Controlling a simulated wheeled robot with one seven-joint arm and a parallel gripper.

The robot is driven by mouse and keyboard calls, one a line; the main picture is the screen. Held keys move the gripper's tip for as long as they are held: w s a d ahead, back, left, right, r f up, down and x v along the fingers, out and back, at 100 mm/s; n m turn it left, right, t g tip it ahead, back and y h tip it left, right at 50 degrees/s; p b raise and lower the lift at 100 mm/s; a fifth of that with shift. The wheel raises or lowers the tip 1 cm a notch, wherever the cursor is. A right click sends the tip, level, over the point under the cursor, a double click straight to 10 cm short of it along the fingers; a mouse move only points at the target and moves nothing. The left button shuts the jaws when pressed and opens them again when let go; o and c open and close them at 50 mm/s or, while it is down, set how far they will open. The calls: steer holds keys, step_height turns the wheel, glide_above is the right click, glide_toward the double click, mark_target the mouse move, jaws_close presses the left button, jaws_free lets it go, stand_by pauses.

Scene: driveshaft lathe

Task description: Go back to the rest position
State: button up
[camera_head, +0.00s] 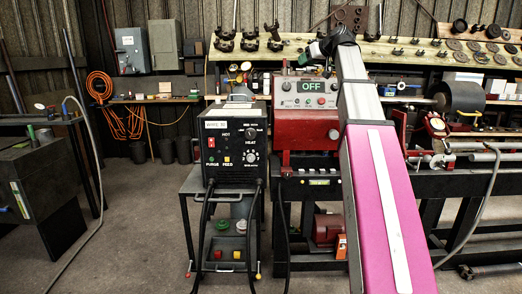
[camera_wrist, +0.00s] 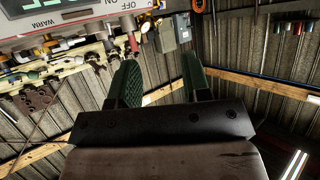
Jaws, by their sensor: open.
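My gripper (camera_wrist: 161,78) shows in the wrist view with two green textured fingers spread apart and nothing between them. In the head view my pink and grey arm reaches up and forward from the lower right. In the wrist view that panel (camera_wrist: 80,22) appears upside down at the top left, close to the fingers. I cannot tell the exact gap.
A black welder-like box (camera_head: 233,143) stands on a cart (camera_head: 190,182) left of the red lathe headstock (camera_head: 300,136). The lathe bench runs to the right behind my arm. A dark cabinet (camera_head: 45,195) stands at the left. The floor (camera_head: 130,225) between cabinet and cart is clear.

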steer(key=s+f+m+g+h, duration=0.2)
steer(key=f, duration=1.8)
steer(key=s+f+m+g+h, duration=0.2)
steer(key=s+f, duration=0.1)
steer(key=f, duration=1.8)
steer(key=s+f+m+g+h, duration=0.1)
steer(key=s+f+g+h, duration=0.1)
steer(key=s+f, duration=1)
steer(key=s+f+m+g+h, duration=0.2)
steer(key=s+f+g, duration=0.2)
steer(key=s+f, duration=0.7)
step_height(320, 180, down, 8)
steer(key=shift+s+d+f, duration=0.25)
steer(key=shift+s, duration=0.15)
